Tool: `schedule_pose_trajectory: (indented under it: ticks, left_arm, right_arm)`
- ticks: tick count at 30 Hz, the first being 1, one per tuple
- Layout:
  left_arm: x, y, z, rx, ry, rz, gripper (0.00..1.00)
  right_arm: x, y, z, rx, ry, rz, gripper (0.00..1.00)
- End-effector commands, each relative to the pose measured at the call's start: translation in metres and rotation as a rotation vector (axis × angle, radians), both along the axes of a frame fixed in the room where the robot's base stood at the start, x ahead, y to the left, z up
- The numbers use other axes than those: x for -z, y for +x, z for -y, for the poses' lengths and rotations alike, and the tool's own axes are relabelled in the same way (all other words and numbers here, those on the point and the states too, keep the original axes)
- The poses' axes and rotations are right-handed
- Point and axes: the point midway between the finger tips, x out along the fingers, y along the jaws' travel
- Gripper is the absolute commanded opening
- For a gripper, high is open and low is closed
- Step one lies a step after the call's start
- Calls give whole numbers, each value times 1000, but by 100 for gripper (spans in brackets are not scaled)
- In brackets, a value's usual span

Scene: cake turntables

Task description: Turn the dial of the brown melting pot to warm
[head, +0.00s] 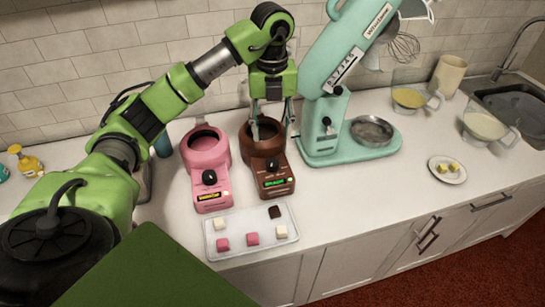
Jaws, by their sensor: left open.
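The brown melting pot (259,150) stands on the white counter, with its round bowl at the back and its control panel sloping to the front. Its black dial (271,165) sits on the panel above a small display (274,183) with green lettering, too small to read surely. My left gripper (273,120) points down over the bowl of the brown pot, behind the dial. It is open, with its fingers apart and nothing seen between them. The fingers hide part of the bowl's rim. My right gripper is not in view.
A pink melting pot (206,153) stands close on the left, with its own dial and a yellow display. A mint stand mixer (324,137) is close on the right. A tray (263,243) of small coloured cubes lies in front. A plate (447,170) lies farther right.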

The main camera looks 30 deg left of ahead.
Motion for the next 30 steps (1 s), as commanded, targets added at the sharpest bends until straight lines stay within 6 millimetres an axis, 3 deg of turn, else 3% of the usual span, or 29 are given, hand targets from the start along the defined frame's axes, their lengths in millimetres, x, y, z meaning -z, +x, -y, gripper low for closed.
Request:
schedule_pose_trajectory:
  ticks: [3, 6, 15, 28, 29, 30]
  left_arm:
    - [26, -2, 0, 0, 1, -7, 45]
    - [48, -2, 0, -1, 0, -6, 45]
    - [98, 0, 0, -1, -3, -2, 45]
    - [110, 1, 0, 1, -2, 2, 45]
    - [110, 1, 1, 1, -2, 2, 43]
    - [110, 1, 0, 1, -2, 2, 32]
  right_arm:
    - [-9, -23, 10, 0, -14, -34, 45]
    - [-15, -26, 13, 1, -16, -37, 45]
    - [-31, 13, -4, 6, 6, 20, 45]
    - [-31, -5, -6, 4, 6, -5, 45]
    - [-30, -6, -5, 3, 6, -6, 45]
    - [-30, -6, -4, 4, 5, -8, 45]
